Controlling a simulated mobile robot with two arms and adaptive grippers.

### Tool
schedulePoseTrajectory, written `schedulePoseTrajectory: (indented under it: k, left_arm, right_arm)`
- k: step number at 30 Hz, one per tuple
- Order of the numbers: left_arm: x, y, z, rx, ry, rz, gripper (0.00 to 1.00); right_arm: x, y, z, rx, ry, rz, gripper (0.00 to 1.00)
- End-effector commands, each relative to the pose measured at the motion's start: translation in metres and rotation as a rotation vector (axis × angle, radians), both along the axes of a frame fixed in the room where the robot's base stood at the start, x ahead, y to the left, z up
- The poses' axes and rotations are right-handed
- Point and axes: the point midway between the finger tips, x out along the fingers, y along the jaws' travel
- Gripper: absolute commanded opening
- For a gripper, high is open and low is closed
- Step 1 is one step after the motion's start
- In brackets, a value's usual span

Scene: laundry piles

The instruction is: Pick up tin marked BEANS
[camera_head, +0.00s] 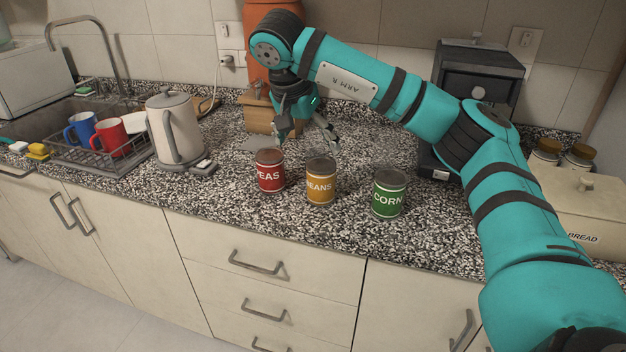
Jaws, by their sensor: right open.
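The tin marked BEANS (320,183) is yellow-orange and stands upright on the speckled counter, in the middle of three tins. The red PEAS tin (270,171) stands to its left and the green CORN tin (388,193) to its right, with small gaps between them. My right gripper (307,140) is open and empty. It hangs above and behind the PEAS and BEANS tins, pointing down, and appears to touch neither. My left gripper is not in view.
A kettle (175,130) stands left of the tins. Farther left are a dish rack (100,155) with a blue mug (81,131) and a red mug (110,136). A dark machine (478,85) stands behind my right arm. A BREAD box (580,215) is at the right.

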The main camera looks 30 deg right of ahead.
Motion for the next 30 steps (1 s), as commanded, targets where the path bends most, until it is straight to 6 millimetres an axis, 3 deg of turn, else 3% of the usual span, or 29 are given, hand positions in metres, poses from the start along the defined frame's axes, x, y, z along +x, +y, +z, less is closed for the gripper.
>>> schedulePoseTrajectory:
  k: [1,6,12,19,30]
  left_arm:
    - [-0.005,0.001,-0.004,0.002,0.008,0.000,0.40]
    - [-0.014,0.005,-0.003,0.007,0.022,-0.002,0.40]
    - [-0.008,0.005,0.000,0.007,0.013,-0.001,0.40]
    - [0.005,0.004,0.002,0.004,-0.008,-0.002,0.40]
    - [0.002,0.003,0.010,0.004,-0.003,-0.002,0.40]
  right_arm:
    - [0.001,-0.004,-0.015,0.003,0.007,-0.001,0.93]
    - [0.009,-0.017,-0.047,0.003,0.006,-0.004,0.93]
    - [0.017,-0.029,-0.081,0.006,0.004,-0.003,0.93]
    - [0.020,-0.035,-0.098,0.006,0.002,-0.002,0.93]
    - [0.030,-0.052,-0.140,0.006,0.002,-0.002,0.93]
